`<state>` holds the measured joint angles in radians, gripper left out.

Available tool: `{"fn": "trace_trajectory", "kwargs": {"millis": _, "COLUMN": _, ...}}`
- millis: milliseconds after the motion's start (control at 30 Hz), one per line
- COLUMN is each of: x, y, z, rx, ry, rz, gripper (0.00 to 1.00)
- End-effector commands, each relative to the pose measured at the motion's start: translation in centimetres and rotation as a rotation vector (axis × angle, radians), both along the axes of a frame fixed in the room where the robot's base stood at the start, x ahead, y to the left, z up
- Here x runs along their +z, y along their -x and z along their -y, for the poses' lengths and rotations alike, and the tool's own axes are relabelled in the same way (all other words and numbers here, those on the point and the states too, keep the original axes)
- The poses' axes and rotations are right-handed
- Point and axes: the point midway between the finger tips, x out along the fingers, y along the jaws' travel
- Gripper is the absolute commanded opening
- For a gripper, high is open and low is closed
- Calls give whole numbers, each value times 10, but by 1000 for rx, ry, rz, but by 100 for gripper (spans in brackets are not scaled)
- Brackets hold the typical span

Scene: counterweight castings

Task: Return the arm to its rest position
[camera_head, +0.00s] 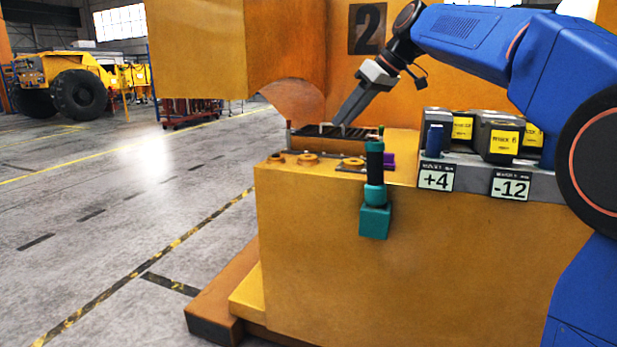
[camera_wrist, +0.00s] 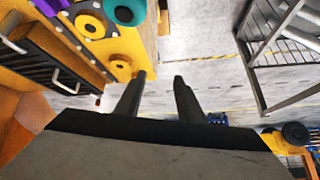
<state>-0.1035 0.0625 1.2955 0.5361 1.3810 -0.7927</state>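My gripper (camera_head: 341,124) is at the end of my blue arm, which reaches in from the right and points down and left. In the head view its fingertips show in front of the dark slotted rack on the orange casting. In the wrist view my gripper (camera_wrist: 159,77) has two dark fingers apart with nothing between them. The floor shows through the gap. I cannot tell the exact clearance between the fingertips and the rack.
The slotted rack (camera_head: 335,143) sits on the orange casting (camera_head: 400,255). A teal-and-black tool (camera_head: 374,220) hangs at its front edge, beside a purple piece (camera_head: 388,161). Dark blocks with yellow labels (camera_head: 500,137) stand at right behind "+4" and "-12" plates. Open floor lies left.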

Motion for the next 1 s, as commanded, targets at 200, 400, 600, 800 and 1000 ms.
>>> {"fn": "trace_trajectory", "kwargs": {"millis": 200, "x": -34, "y": 63, "z": 37, "rx": -166, "ry": 38, "rz": -60, "gripper": 35}}
{"fn": "trace_trajectory", "kwargs": {"millis": 400, "x": -75, "y": 122, "z": 69, "rx": -313, "ry": 72, "rz": -107, "gripper": 35}}
{"fn": "trace_trajectory", "kwargs": {"millis": 600, "x": -124, "y": 183, "z": 100, "rx": -455, "ry": 104, "rz": -141, "gripper": 35}}
{"fn": "trace_trajectory", "kwargs": {"millis": 800, "x": -179, "y": 245, "z": 128, "rx": -589, "ry": 136, "rz": -166, "gripper": 35}}
{"fn": "trace_trajectory", "kwargs": {"millis": 1000, "x": -241, "y": 306, "z": 154, "rx": -718, "ry": 162, "rz": -181, "gripper": 35}}
